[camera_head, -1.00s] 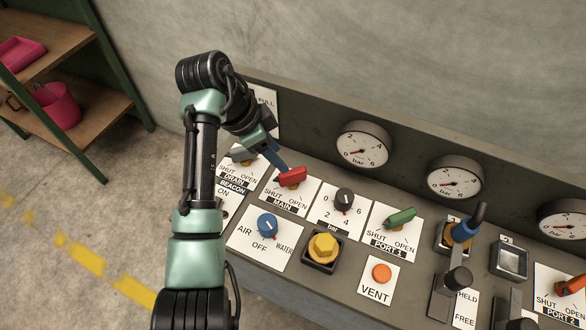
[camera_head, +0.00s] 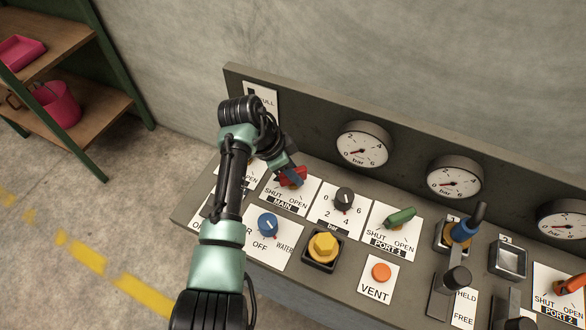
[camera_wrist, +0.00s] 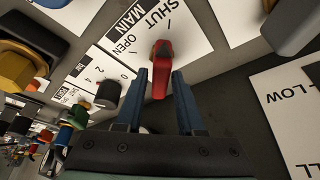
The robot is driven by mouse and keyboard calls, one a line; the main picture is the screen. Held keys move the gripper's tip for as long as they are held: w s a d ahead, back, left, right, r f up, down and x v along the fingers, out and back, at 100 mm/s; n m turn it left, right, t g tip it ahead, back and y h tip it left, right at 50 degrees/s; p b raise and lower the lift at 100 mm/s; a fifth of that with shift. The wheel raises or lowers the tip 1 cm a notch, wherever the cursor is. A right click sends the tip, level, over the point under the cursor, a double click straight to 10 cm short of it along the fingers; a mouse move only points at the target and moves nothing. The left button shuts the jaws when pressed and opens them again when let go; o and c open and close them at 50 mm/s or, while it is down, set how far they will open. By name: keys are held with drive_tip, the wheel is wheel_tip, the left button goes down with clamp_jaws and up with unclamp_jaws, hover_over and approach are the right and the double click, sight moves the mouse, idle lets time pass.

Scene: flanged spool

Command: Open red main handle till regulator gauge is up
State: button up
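The red main handle (camera_head: 291,176) sits on its white plate marked SHUT, OPEN and MAIN. In the wrist view the red handle (camera_wrist: 161,70) lies between the two blue fingers of my gripper (camera_wrist: 161,92). A gap shows on both sides, so the fingers are open around its near end. In the head view my gripper (camera_head: 287,172) is at the handle and partly hides it. The regulator knob (camera_head: 344,199) is black, on a dial marked 0 to 6 bar. The leftmost gauge (camera_head: 363,145) has its needle near 0.
Right of the main handle are a green port 1 handle (camera_head: 400,216), a yellow knob (camera_head: 323,247) and an orange vent button (camera_head: 381,272). A blue selector knob (camera_head: 268,224) is in front. The panel's back wall (camera_head: 300,105) rises close behind my gripper.

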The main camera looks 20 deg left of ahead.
clamp_jaws()
drive_tip(key=shift+p, duration=0.3)
drive_tip(key=n+p, duration=0.1)
drive_tip(key=n+t+p, duration=0.1)
drive_tip(key=n, duration=0.1)
drive_tip(key=shift+d+r+y, duration=0.1)
drive_tip(key=shift+r+y, duration=0.1)
drive_tip(key=shift+y, duration=0.2)
drive_tip(key=n+y+p, duration=0.1)
drive_tip(key=n+p, duration=0.2)
drive_tip(key=n, duration=0.1)
drive_tip(key=shift+y+p, duration=0.3)
drive_tip(key=n+y+p, duration=0.2)
drive_tip(key=n, duration=0.3)
drive_tip(key=shift+f+n, duration=0.1)
drive_tip(key=shift+n, duration=0.3)
drive_tip(key=shift+n+g+y, duration=0.3)
drive_tip(key=shift+n+y, duration=0.7)
drive_tip(key=shift+n, duration=1.6)
